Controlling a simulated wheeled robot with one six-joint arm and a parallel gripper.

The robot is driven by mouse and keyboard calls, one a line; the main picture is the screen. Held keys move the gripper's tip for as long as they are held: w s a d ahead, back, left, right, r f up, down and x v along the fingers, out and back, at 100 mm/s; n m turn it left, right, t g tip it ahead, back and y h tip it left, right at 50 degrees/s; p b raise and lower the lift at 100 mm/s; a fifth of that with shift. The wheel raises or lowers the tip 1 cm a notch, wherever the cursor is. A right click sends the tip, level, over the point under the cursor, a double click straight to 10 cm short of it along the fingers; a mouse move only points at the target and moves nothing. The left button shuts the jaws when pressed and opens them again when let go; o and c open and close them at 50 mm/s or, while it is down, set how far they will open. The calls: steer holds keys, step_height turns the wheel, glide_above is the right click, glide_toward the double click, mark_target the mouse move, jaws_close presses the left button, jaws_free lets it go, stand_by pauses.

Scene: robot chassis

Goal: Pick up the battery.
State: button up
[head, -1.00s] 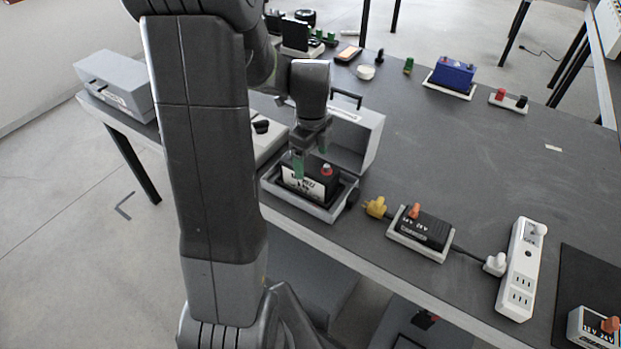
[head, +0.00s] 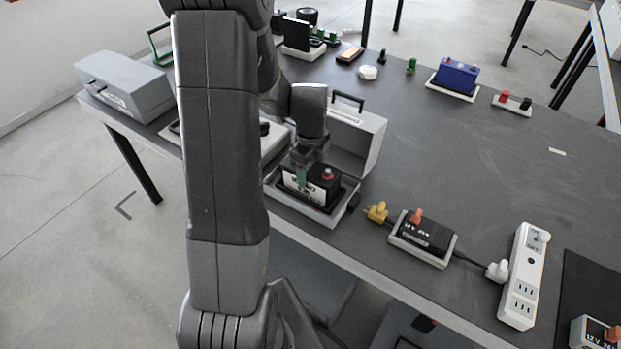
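A black battery (head: 322,186) with a red terminal cap and a white label sits in a grey open tray (head: 312,214) near the table's front edge. My gripper (head: 304,174) points down over this battery, with a green fingertip in front of its upper left part. The fingertip overlaps the label; whether it touches is unclear. The far finger is mostly hidden, so its opening cannot be judged. A blue battery (head: 456,75) stands on a white tray (head: 447,92) at the back right.
A grey open case (head: 369,138) stands close behind the tray. To the right are a yellow plug (head: 376,211), a black charger-like box (head: 423,234) and a white power strip (head: 523,280). The table middle is clear.

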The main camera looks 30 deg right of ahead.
jaws_close()
steer(key=shift+r, duration=0.1)
steer(key=shift+d+r, duration=0.1)
steer(key=shift+r, duration=0.05)
